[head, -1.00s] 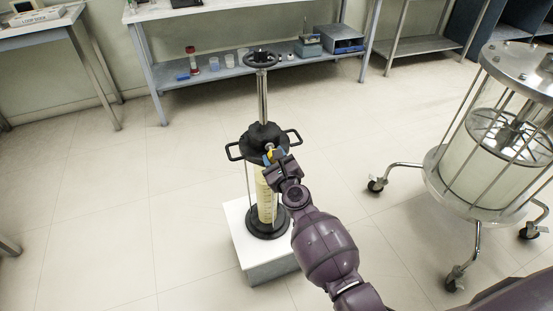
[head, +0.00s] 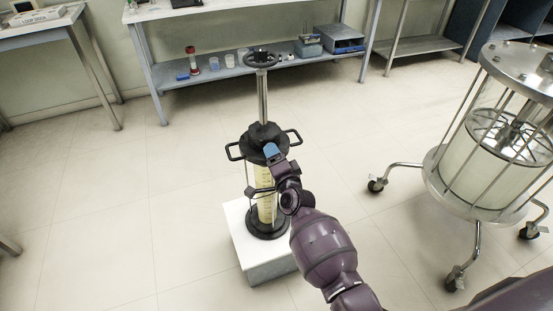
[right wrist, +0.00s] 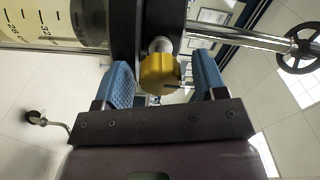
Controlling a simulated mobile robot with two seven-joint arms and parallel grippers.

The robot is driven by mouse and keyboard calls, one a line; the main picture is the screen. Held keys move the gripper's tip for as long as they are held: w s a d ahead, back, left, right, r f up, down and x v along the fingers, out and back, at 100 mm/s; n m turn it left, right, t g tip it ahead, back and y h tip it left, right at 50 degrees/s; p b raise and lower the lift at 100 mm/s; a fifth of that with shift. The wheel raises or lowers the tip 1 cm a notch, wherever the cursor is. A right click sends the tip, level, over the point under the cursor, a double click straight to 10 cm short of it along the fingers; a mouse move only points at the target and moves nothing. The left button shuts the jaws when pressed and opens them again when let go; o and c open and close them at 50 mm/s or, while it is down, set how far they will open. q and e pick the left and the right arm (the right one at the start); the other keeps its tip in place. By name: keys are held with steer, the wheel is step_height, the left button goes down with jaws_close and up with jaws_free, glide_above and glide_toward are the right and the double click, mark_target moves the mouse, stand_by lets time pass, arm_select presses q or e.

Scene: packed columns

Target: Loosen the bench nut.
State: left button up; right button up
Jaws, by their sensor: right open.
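The bench nut, taken to be the yellow ribbed knob (right wrist: 160,76), sits on a short metal stud on the column's black upper fitting in the right wrist view. My right gripper (right wrist: 163,82) is open, with one blue-padded finger on each side of the knob and visible gaps on both sides. In the head view, my right gripper (head: 272,152) is at the front of the column's black head (head: 262,133) and hides the knob. The column (head: 265,207) is upright, clear with pale yellow filling and scale marks. My left gripper is not in view.
The column stands on a white block (head: 240,240), with side handles and a handwheel (head: 262,59) on a tall rod. A wheeled steel-framed vessel (head: 460,190) stands at right. A bench (head: 150,75) with labware is behind. Floor at left is clear.

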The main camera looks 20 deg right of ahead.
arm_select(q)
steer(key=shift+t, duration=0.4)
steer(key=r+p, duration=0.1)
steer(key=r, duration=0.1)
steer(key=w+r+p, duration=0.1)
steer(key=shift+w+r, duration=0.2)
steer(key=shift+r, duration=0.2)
arm_select(e)
steer(key=s, duration=0.7)
